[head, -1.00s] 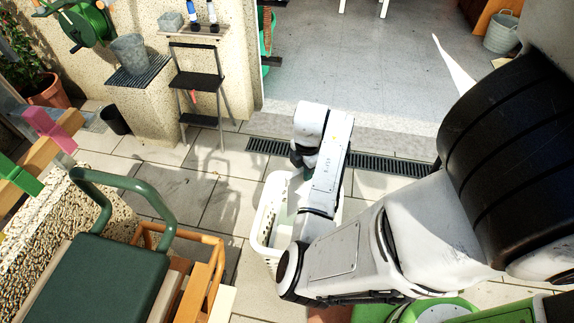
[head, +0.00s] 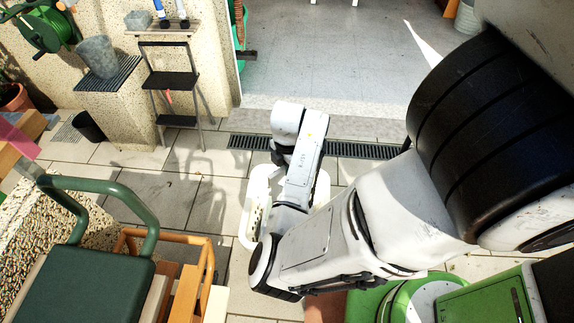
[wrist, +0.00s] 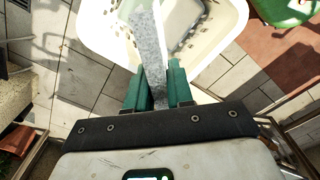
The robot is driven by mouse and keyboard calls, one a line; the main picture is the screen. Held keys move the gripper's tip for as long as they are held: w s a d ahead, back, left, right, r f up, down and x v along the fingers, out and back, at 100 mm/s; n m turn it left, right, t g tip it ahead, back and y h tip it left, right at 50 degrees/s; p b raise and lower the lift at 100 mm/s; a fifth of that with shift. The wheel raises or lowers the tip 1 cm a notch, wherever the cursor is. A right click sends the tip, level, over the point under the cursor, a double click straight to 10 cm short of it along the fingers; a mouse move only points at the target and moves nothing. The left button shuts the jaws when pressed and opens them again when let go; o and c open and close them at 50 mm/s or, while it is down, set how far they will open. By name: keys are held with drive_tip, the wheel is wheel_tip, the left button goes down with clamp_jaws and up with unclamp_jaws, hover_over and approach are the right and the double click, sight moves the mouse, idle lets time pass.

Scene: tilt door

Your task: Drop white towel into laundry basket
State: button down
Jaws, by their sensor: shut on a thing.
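The white laundry basket (head: 254,208) stands on the paving, partly hidden behind my arm in the head view. Its pale rim (wrist: 97,38) fills the top of the wrist view. My gripper (wrist: 157,78), with two green fingers, is shut on the towel (wrist: 151,42), a narrow strip that looks greyish white. The towel extends from between the fingers across the basket's opening in the wrist view. I cannot tell how far its end is above the basket floor. In the head view my arm hides the gripper and the towel.
A green-cushioned chair (head: 85,275) and an orange wooden frame (head: 205,262) stand at lower left. A black step stool (head: 172,85) stands by the wall, with a dark pot (head: 89,127) nearby. A drain grate (head: 355,150) crosses the floor beyond the basket. Paving left of the basket is clear.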

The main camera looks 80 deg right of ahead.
wheel_tip(320, 180, down, 8)
drive_tip(key=b, duration=0.4)
drive_tip(key=shift+r, duration=0.15)
idle(0.4)
drive_tip(key=c, duration=0.9)
unclamp_jaws()
wheel_tip(320, 180, up, 11)
drive_tip(key=shift+f, duration=0.1)
drive_tip(key=shift+d, duration=0.1)
